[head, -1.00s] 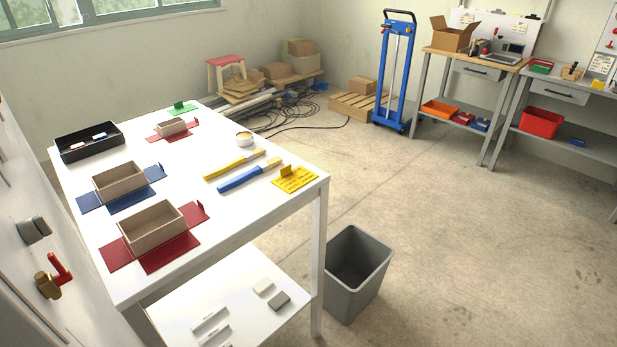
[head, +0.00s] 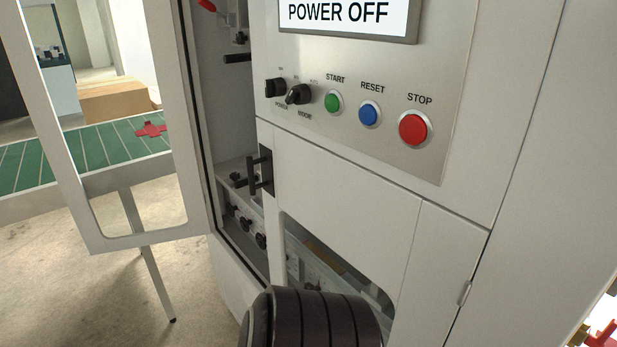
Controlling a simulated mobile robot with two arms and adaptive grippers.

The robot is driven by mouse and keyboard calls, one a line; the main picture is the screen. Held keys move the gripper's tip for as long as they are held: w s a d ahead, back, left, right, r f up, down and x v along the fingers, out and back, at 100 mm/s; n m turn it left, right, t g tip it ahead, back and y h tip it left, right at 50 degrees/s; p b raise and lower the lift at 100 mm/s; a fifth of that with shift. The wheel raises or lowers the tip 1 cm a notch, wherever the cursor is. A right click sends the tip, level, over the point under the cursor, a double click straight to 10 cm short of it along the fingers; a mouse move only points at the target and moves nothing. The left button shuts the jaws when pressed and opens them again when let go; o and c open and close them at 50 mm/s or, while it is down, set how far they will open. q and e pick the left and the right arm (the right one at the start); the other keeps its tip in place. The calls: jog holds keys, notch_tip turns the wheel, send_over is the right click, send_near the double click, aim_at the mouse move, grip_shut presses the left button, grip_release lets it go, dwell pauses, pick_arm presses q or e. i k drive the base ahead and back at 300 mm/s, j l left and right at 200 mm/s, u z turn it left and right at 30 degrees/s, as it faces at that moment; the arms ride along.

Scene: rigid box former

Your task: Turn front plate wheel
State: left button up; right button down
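Several small black knobs or wheels (head: 246,224) sit in a row inside the machine (head: 345,205), low behind its open glazed door. They are small and partly in shadow, and I cannot tell which one is the front plate wheel. Another black knob (head: 238,180) shows just above them. Neither of my grippers is in view.
The machine's door (head: 85,185) stands open to the left. A control panel has a "POWER OFF" screen (head: 345,14), two black selectors, and green, blue and red buttons (head: 414,128). A green conveyor (head: 100,150) with a red flat blank lies beyond the door.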

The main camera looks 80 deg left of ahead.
aim_at(245, 224)
jog(key=k+u, duration=0.15)
jog(key=u, duration=2.95)
